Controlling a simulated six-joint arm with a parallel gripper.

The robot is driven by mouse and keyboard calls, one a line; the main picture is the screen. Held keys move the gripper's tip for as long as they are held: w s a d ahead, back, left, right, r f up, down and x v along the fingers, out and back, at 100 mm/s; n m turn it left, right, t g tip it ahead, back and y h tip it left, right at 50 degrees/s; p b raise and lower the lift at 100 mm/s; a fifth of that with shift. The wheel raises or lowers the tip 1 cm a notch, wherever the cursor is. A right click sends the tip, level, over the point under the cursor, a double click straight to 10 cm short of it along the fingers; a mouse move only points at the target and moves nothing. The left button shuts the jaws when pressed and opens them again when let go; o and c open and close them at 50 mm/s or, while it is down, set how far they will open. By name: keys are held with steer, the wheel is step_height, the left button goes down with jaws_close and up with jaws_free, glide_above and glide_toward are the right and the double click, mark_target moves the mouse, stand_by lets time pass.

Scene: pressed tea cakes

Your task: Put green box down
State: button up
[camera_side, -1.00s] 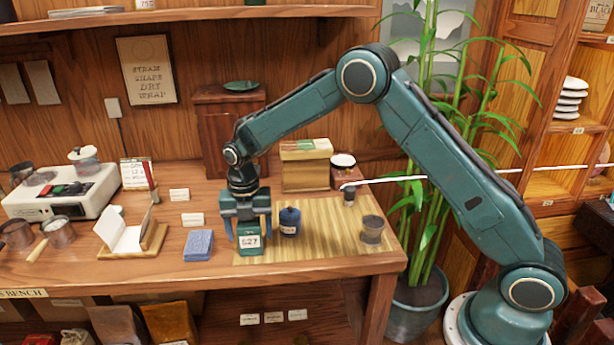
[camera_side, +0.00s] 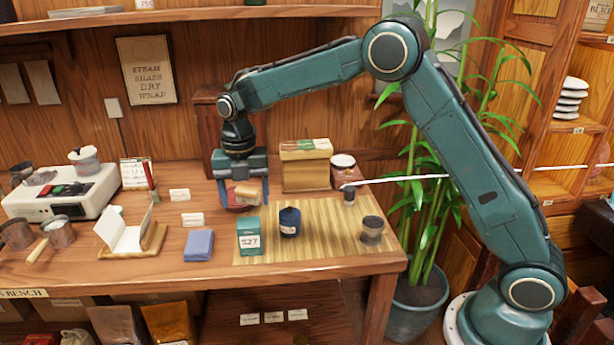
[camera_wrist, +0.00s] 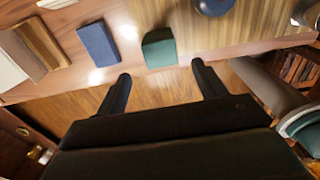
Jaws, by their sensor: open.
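The green box (camera_side: 249,237) with a white label stands upright on the left part of the striped bamboo mat (camera_side: 330,247). In the wrist view the green box (camera_wrist: 158,48) lies beyond the fingertips, apart from them. My gripper (camera_side: 242,197) is open, above and behind the box in the side view. In the wrist view the gap of my gripper (camera_wrist: 161,80) is empty.
A dark blue canister (camera_side: 289,222) stands close to the box's right. A grey cup (camera_side: 372,229) stands on the mat's right. A tan box (camera_side: 305,165) stands at the back. The mat's middle is clear.

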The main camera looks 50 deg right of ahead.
steer(key=shift+r, duration=1.3)
steer(key=s+d+r+m+t, duration=0.3)
steer(key=s+d+r+m, duration=0.1)
steer(key=s+r+m, duration=1.05)
steer(key=s+d+f+m+t, duration=0.1)
steer(key=s+f+m, duration=0.1)
steer(key=s+m, duration=0.4)
steer(key=s+d+f+m+t, duration=0.1)
steer(key=s+m, duration=0.5)
steer(key=s, duration=0.8)
steer(key=shift+s+d+f+t, duration=0.2)
steer(key=shift+s+f+t, duration=0.15)
steer(key=shift+f, duration=0.25)
